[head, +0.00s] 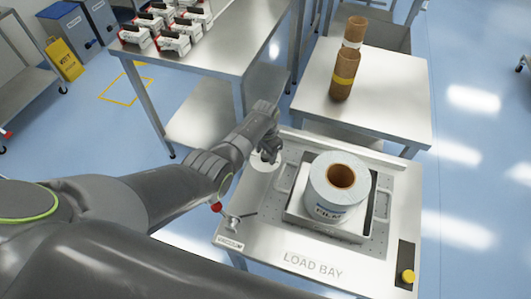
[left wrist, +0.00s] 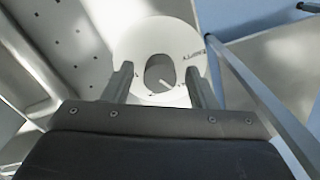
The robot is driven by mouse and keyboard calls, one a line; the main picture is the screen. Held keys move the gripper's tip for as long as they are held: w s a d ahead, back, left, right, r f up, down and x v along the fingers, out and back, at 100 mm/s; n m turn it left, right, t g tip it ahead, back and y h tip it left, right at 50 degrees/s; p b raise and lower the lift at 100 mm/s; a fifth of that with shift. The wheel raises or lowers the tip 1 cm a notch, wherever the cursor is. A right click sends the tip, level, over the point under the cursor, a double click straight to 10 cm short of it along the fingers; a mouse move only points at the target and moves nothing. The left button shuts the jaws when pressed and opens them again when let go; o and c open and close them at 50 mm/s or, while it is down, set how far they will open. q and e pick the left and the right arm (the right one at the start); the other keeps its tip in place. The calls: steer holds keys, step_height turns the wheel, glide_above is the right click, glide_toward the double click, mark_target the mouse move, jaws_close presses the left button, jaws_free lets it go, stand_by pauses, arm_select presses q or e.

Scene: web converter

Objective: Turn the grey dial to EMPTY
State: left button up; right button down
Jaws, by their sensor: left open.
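The grey dial knob (left wrist: 159,68) sits in the middle of a round white plate (left wrist: 140,38) in the left wrist view. The word EMPTY is printed on the plate's right side; other marks near the fingers are too small or covered to read. A short white line shows at the knob's lower edge, towards the lower right, not at EMPTY. My left gripper (left wrist: 160,76) is open, with one finger on each side of the knob; I cannot tell whether they touch it. In the head view the left gripper (head: 268,152) hangs over the white plate (head: 262,164) and hides the knob.
A large film roll (head: 322,200) stands in a tray right of the dial on the LOAD BAY bench (head: 300,246). A lever with a red ball (head: 216,207) is near my arm. A yellow button (head: 408,276) is at front right. Brown cores (head: 343,80) stand on the table behind.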

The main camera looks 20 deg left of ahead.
arm_select(q)
steer(key=c, duration=1)
steer(key=shift+o, duration=0.2)
steer(key=shift+n+p, duration=0.3)
steer(key=shift+n, duration=0.8)
steer(key=n, duration=0.3)
steer(key=shift+p, duration=0.35)
steer(key=n, duration=0.6)
steer(key=shift+p, duration=0.3)
steer(key=shift+n, duration=0.5)
